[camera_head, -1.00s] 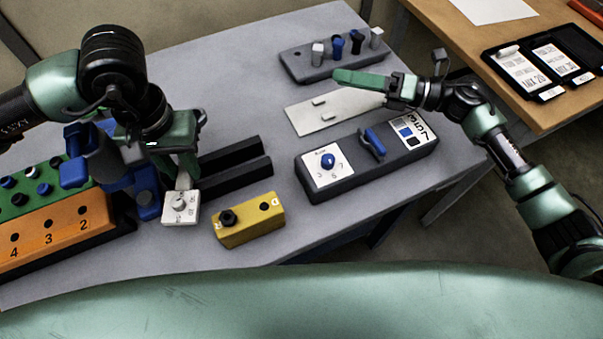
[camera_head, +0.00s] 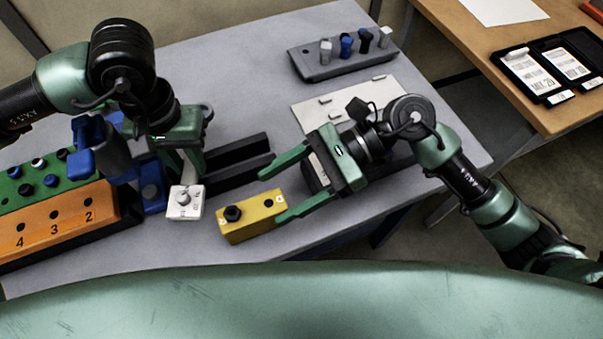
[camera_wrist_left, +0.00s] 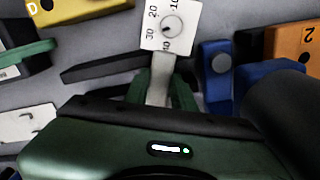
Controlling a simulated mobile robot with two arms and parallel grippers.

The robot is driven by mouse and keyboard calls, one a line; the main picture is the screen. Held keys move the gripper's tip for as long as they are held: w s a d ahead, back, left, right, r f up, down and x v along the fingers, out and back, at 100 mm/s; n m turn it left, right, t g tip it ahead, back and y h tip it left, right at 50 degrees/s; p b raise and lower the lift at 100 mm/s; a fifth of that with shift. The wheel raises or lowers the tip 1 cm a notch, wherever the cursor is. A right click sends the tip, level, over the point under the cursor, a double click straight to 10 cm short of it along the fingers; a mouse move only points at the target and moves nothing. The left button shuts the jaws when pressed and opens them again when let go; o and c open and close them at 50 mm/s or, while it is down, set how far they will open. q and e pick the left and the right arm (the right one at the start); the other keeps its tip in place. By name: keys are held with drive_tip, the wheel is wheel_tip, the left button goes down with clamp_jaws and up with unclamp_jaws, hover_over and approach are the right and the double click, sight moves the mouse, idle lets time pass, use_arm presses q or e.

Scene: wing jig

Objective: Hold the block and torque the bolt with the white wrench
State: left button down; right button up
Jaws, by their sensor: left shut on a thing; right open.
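My left gripper (camera_head: 183,162) is shut on the handle of the white wrench (camera_head: 187,203), whose square dial head is left of the block and apart from the bolt. In the left wrist view, the wrench head (camera_wrist_left: 160,38) shows its dial numbers, and part of the yellow block (camera_wrist_left: 85,8) shows at the top.
Black rails (camera_head: 240,152) lie behind the block. An orange numbered block (camera_head: 70,222) and a blue holder (camera_head: 153,192) stand left of the wrench. A dark rack with pegs (camera_head: 335,65) is at the back.

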sight(250, 210)
drive_tip(key=x, duration=0.7)
drive_tip(key=shift+a, duration=0.25)
clamp_jaws()
